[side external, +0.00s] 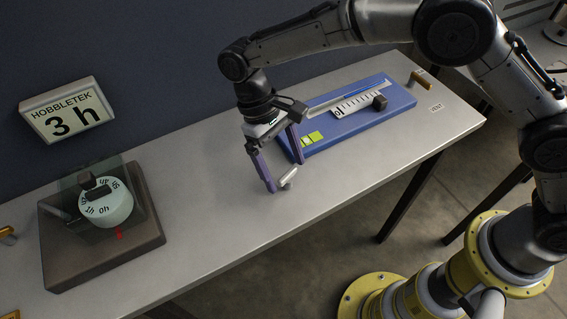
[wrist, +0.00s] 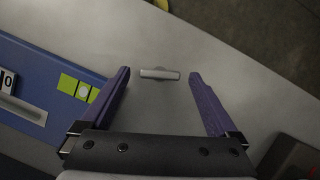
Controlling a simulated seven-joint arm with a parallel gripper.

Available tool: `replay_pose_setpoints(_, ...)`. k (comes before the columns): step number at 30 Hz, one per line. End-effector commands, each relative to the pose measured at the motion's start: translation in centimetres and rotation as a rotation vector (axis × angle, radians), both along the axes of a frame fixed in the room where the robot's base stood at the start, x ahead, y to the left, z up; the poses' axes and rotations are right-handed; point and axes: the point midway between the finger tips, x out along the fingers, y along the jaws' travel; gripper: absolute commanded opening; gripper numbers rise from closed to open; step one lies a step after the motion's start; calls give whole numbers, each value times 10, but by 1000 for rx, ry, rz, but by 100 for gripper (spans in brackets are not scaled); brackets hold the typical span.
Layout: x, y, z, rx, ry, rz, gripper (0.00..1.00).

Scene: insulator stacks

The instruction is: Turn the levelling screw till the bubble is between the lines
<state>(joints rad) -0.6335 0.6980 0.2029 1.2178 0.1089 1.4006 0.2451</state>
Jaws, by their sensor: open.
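A small pale grey bar-shaped handle (side external: 289,178), which looks like the levelling screw, is at the table by the front left corner of the blue base (side external: 345,118). It also shows in the wrist view (wrist: 159,74), lying across the gap between my fingertips. My gripper (side external: 285,173) is open, with its two purple fingers on either side of the handle and no clear contact. A green level window (side external: 312,138) is on the near left end of the blue base. In the wrist view a whitish bubble (wrist: 83,91) shows in its right part; its exact place against the lines is unclear.
The blue base carries a white scale (side external: 352,105) and a black slider knob (side external: 380,102). At the left stands a brown box (side external: 75,262) with a white dial (side external: 107,205). A sign (side external: 66,110) reads "3 h". The table between is clear.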

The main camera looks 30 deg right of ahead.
Motion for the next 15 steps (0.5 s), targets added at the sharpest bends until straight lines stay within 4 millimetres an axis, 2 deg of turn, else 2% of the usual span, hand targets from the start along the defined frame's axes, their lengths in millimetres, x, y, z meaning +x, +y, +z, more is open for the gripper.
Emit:
replay_pose_setpoints(5, 1, 0, 2, 0, 0, 0, 95)
replay_pose_setpoints(8, 4, 2, 10, 2, -2, 0, 95)
replay_pose_setpoints(15, 21, 8, 52, 2, -5, -1, 95)
